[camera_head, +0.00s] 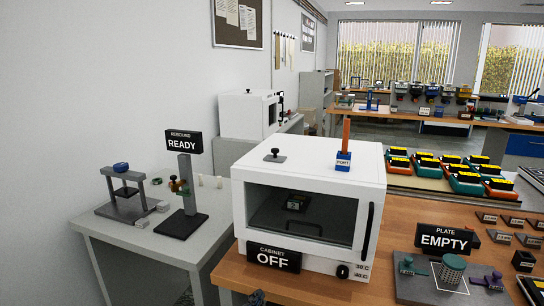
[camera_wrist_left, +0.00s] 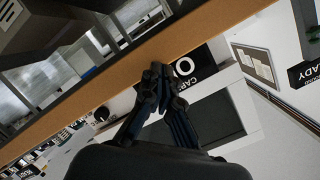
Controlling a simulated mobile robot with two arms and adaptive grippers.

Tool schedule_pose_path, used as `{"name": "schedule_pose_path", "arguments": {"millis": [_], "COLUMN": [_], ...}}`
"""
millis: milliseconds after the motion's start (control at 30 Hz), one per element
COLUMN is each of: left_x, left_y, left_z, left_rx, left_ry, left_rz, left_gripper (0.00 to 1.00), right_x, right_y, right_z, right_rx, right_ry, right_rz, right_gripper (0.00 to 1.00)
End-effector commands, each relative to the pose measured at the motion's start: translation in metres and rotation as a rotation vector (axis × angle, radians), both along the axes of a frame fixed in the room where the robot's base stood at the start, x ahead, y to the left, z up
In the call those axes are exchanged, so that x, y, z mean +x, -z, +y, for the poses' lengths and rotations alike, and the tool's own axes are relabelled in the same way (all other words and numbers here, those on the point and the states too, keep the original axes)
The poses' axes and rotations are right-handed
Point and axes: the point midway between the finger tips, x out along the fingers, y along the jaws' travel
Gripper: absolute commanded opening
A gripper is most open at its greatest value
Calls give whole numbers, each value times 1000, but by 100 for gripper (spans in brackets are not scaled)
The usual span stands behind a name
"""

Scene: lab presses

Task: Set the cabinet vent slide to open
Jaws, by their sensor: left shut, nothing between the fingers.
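The white cabinet (camera_head: 305,178) stands on the wooden bench, with a glass door, a dark handle on its right and a sign (camera_head: 273,257) reading OFF. On its roof is a dark plate with a black knob (camera_head: 275,155), which may be the vent slide; I cannot tell its setting. My left gripper (camera_head: 257,297) barely shows at the bottom edge, below the sign and well below the roof. In the left wrist view the left gripper (camera_wrist_left: 158,72) is shut and empty, with the cabinet sign (camera_wrist_left: 185,65) behind it. My right gripper is out of view.
A blue block with an orange post (camera_head: 344,157) stands on the cabinet roof. A grey table (camera_head: 140,240) with a press and a READY stand is at left. A plate fixture (camera_head: 445,283) with an EMPTY sign is at right. The wooden bench edge (camera_wrist_left: 130,68) crosses the wrist view.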

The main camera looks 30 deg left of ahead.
Motion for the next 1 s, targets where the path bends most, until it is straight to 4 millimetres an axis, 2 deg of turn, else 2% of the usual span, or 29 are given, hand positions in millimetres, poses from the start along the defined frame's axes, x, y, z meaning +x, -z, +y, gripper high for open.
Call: {"name": "schedule_pose_path", "arguments": {"millis": [33,133,267,400,533,600,667,767,900,1000], "left_x": [0,22,41,52,53,52,52,53,52,46], "left_y": [-24,-77,-149,-234,-299,-322,-336,-351,-362,-368], "left_z": [1,12,15,5,-11,-16,-17,-7,32,67], "left_rx": [26,172,400,732,1114,1325,1503,1780,2083,2205], "left_ry": [-2,42,118,223,336,399,451,533,639,696], "left_rz": [-49,-178,-352,-537,-653,-672,-660,-579,-357,-177], "left_gripper": [0,0,0,0,0,0,0,0,0,0], "right_x": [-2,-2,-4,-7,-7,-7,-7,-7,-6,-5], "right_y": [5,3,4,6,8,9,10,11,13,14], "right_z": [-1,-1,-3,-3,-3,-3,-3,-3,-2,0], "right_rx": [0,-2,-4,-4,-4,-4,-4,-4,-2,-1], "right_ry": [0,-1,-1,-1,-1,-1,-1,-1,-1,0], "right_rz": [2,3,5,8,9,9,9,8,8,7], "right_gripper": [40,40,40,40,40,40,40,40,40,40]}}
